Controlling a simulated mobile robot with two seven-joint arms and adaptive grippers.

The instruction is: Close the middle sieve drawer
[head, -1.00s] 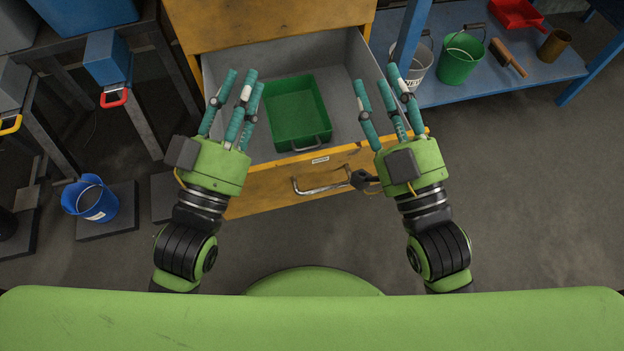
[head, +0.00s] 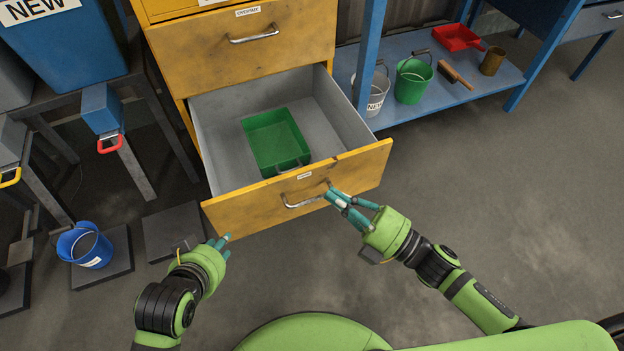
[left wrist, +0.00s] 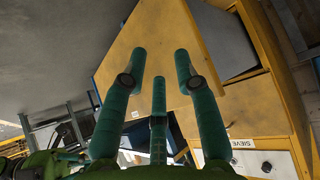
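A yellow drawer (head: 240,213) in the yellow cabinet stands pulled out, showing its grey inside and a small label too small to read. A metal handle (head: 300,202) is on its front. A green tray (head: 262,155) lies inside. My right gripper (head: 337,196) has its teal fingers apart, with the tips at the drawer front by the handle's right end; contact is unclear. My left gripper (head: 222,241) is low by the front's left corner. In the left wrist view its three fingers (left wrist: 158,70) are spread and empty before a yellow panel (left wrist: 150,40).
A closed drawer (head: 240,45) labelled OVERSIZE is above. A blue shelf (head: 440,100) with buckets stands right. A blue bucket (head: 85,245) stands on a dark slab at left. The floor (head: 480,190) at right is clear.

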